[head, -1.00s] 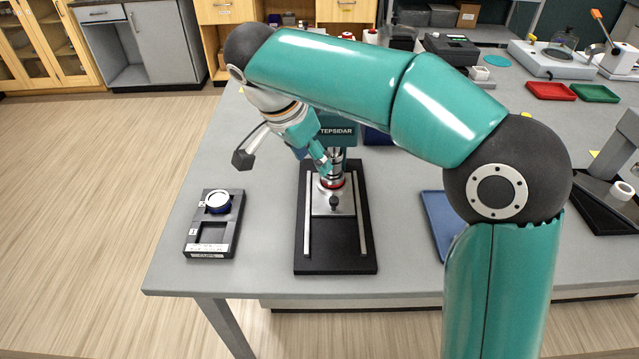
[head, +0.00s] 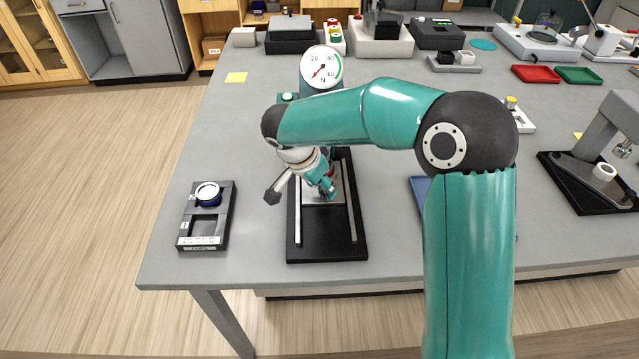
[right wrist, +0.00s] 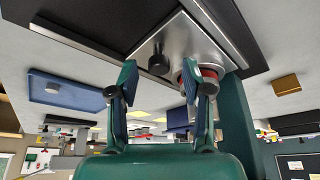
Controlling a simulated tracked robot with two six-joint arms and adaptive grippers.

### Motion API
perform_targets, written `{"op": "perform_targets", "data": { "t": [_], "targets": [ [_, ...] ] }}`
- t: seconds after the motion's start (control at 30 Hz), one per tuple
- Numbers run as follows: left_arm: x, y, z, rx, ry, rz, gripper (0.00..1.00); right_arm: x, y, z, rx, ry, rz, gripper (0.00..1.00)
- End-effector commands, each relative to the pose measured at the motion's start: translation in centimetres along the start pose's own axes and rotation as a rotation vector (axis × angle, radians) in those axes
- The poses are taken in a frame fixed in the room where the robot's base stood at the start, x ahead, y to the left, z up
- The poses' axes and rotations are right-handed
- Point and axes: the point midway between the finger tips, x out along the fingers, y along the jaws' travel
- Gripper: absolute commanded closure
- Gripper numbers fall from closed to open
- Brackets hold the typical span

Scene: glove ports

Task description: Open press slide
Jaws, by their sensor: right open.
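The press stands on the grey bench with a round dial gauge (head: 321,67) on top and a black base (head: 328,246) with two metal rails. Its silver slide plate (head: 309,198) lies between the rails, towards their back part. My right gripper (head: 329,190) is over the slide, pointing down, and hides most of the knob in the head view. In the right wrist view the black knob (right wrist: 158,63) on the slide plate (right wrist: 193,38) shows between and beyond the open, empty fingers (right wrist: 160,78). A red-ringed cup (right wrist: 206,74) is partly behind one finger. My left gripper is out of view.
A black holder (head: 211,227) with a white-topped round piece (head: 208,193) stands left of the press. A blue tray (head: 419,186) is partly hidden by my right arm. Another device (head: 604,150) stands at the right. The bench in front of the press base is clear.

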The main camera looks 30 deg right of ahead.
Motion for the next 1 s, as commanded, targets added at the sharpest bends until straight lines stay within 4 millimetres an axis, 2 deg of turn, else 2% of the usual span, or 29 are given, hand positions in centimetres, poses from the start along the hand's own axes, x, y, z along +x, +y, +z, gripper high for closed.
{"op": "perform_targets", "data": {
  "t": [0.37, 0.47, 0.67, 0.7, 1.0],
  "targets": [
    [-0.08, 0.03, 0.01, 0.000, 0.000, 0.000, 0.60, 0.68, 0.06, -0.05, 0.002, -0.001, 0.000, 0.51],
    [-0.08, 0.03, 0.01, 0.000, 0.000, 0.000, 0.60, 0.67, 0.07, -0.06, 0.002, -0.001, 0.000, 0.64],
    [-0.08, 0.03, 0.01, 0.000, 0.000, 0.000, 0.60, 0.66, 0.05, -0.08, 0.003, -0.001, -0.001, 0.98],
    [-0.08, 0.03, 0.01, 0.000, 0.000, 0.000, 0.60, 0.65, 0.04, -0.09, 0.003, -0.001, -0.002, 1.00],
    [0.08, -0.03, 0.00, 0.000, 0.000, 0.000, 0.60, 0.62, 0.02, -0.03, 0.003, 0.000, -0.006, 1.00]
  ]
}}
